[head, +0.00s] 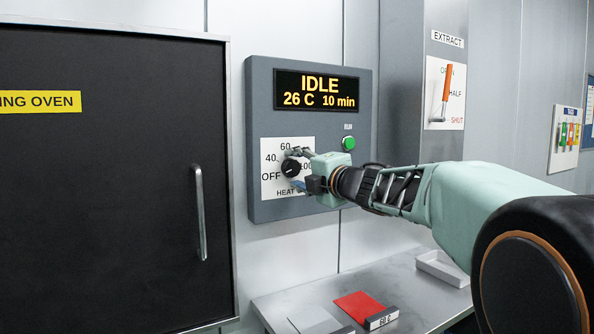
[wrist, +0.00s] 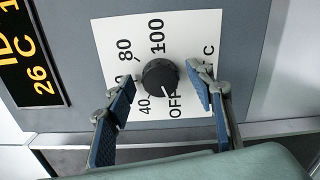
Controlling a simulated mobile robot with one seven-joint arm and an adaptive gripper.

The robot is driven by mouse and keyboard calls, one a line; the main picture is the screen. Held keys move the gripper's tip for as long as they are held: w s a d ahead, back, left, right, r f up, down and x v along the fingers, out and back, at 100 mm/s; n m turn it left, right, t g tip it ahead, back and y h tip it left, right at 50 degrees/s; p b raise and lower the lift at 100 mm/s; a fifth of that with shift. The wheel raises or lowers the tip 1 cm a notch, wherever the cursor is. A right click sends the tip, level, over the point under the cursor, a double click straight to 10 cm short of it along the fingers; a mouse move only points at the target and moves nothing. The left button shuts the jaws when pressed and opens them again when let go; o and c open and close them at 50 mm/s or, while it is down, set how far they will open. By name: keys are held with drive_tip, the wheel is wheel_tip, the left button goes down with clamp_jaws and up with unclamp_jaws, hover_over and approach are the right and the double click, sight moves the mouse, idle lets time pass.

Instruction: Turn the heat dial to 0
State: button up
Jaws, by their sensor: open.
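The heat dial (head: 291,167) is a round black knob on a white scale plate marked OFF, 40, 60, 80 and 100; no 0 shows on it. In the wrist view, the dial (wrist: 160,77) has a white mark that appears to point toward OFF. My gripper (head: 302,168) is at the plate in front of the dial. In the wrist view, my gripper (wrist: 161,84) is open, with one blue-padded finger on each side of the knob and visible gaps between; I see no contact.
The grey control box has a display (head: 315,91) reading IDLE, 26 C, 10 min, and a green RUN button (head: 349,143). An oven door with a handle (head: 200,212) is at left. An EXTRACT lever (head: 446,92) is at right. A bench with a red sheet (head: 358,307) lies below.

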drive_tip(key=v, duration=0.7)
drive_tip(key=shift+s+d, duration=0.15)
drive_tip(key=shift+s, duration=0.1)
